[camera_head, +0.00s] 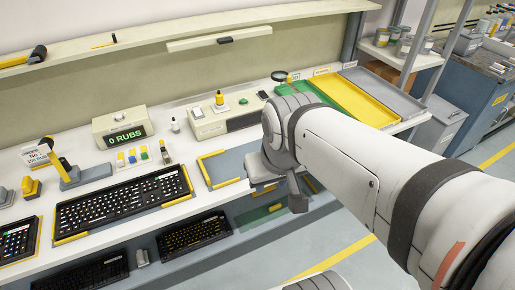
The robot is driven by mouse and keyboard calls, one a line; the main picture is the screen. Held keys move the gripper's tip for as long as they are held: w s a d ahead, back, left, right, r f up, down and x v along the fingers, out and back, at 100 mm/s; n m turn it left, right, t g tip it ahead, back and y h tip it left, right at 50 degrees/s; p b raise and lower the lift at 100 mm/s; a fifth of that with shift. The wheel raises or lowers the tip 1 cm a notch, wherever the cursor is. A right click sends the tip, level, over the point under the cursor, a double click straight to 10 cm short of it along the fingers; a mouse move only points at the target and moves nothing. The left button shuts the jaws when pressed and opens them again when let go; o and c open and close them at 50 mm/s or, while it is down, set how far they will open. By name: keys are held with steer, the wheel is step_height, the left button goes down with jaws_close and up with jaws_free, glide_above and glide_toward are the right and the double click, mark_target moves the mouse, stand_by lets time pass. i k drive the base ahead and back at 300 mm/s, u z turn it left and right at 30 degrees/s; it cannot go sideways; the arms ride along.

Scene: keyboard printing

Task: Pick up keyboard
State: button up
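A black keyboard (120,204) with pale key markings lies on the white counter, on a grey mat edged with yellow corner brackets. A second black keyboard (17,241) is cut off at the left edge. More dark keyboards lie on the lower shelf, one at the middle (195,235) and one at the left (92,272). My arm reaches in from the right, and its wrist end with my gripper (297,196) is over the counter's front edge, right of the keyboards and apart from them. The fingers are not clear, so I cannot tell whether they are open.
An empty grey mat with yellow brackets (225,167) lies between the keyboard and my arm. Behind are a box reading "0 RUBS" (124,129), small bottles, and a grey-based stand (84,176). Green, yellow (350,101) and grey trays stand at the back right.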

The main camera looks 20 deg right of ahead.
mark_target(91, 210)
steer(key=u, duration=0.1)
steer(key=k, duration=0.1)
steer(key=z, duration=0.3)
steer(key=i, duration=0.9)
steer(key=u, duration=0.1)
